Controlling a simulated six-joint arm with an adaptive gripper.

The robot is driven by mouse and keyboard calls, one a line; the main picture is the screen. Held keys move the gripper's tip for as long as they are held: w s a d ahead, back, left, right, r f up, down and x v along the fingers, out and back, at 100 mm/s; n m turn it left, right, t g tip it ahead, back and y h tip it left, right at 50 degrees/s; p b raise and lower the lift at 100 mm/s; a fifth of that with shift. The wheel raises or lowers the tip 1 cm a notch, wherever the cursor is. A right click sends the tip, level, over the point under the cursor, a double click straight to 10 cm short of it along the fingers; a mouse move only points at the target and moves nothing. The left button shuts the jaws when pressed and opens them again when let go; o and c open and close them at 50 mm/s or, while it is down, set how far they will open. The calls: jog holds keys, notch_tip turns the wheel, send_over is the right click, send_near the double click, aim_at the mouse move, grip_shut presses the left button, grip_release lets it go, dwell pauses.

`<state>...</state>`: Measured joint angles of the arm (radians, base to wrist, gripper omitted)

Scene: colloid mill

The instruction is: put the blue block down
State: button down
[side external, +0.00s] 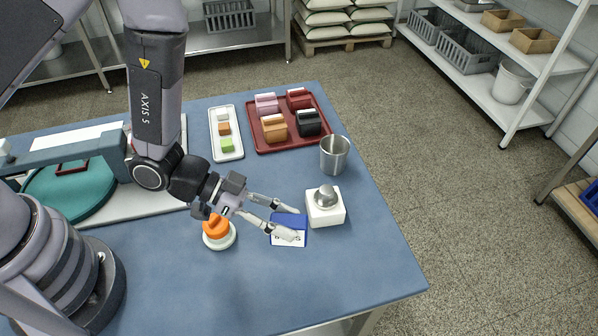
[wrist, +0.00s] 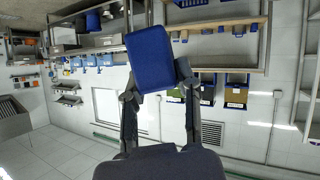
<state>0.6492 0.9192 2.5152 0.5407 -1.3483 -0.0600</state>
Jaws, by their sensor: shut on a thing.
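The blue block (side external: 290,220) has a white front face with dark lettering, partly covered by a finger. My gripper (side external: 294,225) is shut on it, low over the right part of the blue table (side external: 350,270). I cannot tell whether the block touches the table. In the wrist view the plain blue side of the block (wrist: 152,58) shows tilted between the two fingertips of my gripper (wrist: 157,84).
A white box with a grey metal knob (side external: 326,206) stands just right of the block. A metal cup (side external: 334,154) is behind it. An orange-topped white round piece (side external: 218,232) is at left. A red tray (side external: 262,142) and white tray (side external: 237,154) lie farther back. The front table is clear.

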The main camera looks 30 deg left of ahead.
jog(key=s+a+m+g, duration=0.8)
jog(key=a+m+g, duration=0.1)
jog(key=a+m, duration=0.2)
jog(key=shift+y, duration=0.3)
jog(key=w+d+f, duration=0.2)
jog(key=d, duration=0.1)
jog(key=w+d+f, duration=0.6)
jog(key=d, duration=0.1)
jog(key=shift+w+f, duration=0.25)
jog(key=shift+w+d+f, duration=0.1)
jog(key=shift+d+f, duration=0.05)
jog(key=shift+f, duration=0.1)
jog(key=shift+w+d+f, duration=0.15)
jog(key=shift+f, duration=1.6)
jog(key=shift+f, duration=0.15)
jog(key=c, duration=0.8)
grip_release()
